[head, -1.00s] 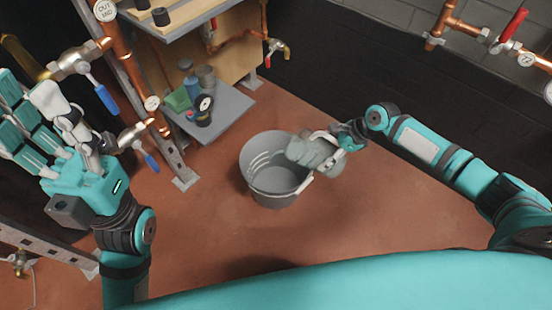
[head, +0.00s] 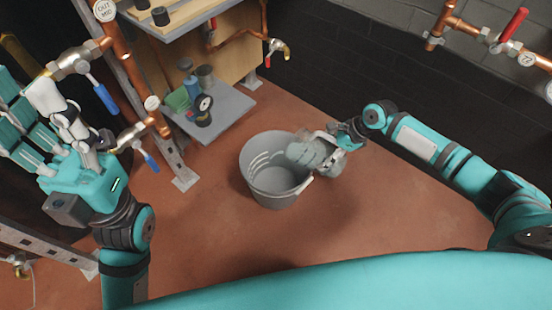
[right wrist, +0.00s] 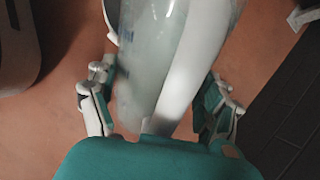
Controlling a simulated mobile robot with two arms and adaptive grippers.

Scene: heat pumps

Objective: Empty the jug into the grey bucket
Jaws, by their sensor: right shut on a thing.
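The grey bucket (head: 262,184) stands upright on the floor in the middle of the head view. The translucent jug (head: 312,154) is tilted over the bucket's right rim, its mouth end towards the bucket. Whether liquid is running out cannot be made out. My right gripper (head: 343,137) is shut on the jug from the right. In the right wrist view the jug (right wrist: 150,75) and its white handle fill the middle, with gripper fingers on both sides. The bucket's edge (right wrist: 15,45) shows at the left there. My left gripper (head: 38,110) is raised at the left, fingers spread and empty.
A low grey shelf (head: 232,118) with a gauge (head: 203,108) and small containers is behind the bucket. Copper pipes with blue-handled valves (head: 106,99) stand close to my left gripper. The red-brown floor (head: 200,235) around the bucket is clear.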

